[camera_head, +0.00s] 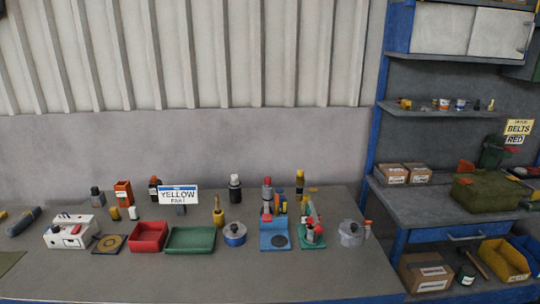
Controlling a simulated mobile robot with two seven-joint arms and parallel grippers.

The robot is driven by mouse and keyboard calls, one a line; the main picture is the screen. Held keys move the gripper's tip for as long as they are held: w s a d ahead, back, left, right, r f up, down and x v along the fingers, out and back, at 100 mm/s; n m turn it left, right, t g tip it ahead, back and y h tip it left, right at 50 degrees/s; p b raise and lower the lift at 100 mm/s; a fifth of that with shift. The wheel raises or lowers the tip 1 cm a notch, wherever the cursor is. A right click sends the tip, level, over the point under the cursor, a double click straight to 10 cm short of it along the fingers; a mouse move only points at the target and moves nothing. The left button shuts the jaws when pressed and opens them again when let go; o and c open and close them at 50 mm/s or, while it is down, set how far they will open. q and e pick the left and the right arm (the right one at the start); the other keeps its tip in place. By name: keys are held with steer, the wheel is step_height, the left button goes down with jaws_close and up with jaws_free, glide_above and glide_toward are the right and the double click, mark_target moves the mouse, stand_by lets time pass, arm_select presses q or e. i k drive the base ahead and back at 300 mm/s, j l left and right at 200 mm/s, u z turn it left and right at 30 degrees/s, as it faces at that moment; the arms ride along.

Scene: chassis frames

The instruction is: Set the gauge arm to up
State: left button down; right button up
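I cannot clearly make out a gauge arm. A white box (64,235) with small red and dark parts on top stands at the left of the bench; one of these parts may be a lever, but its position is too small to read. A blue device (273,243) with a dark round patch and upright parts behind it stands near the middle; I cannot tell whether it bears an arm. Neither of my grippers is in view.
A sign (178,194) reads YELLOW. Blue-framed shelving (372,90) stands at right.

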mark_target(318, 228)
steer(key=k, duration=0.5)
steer(key=k+u, duration=0.3)
steer(key=k+j+u, duration=0.3)
steer(key=k, duration=0.15)
steer(key=l+u, duration=0.25)
steer(key=u, duration=0.2)
steer(key=i+l+u, duration=0.1)
steer(key=l+u, duration=0.35)
steer(key=l, duration=2.1)
steer(key=i+l, duration=0.1)
steer(key=l, duration=1.95)
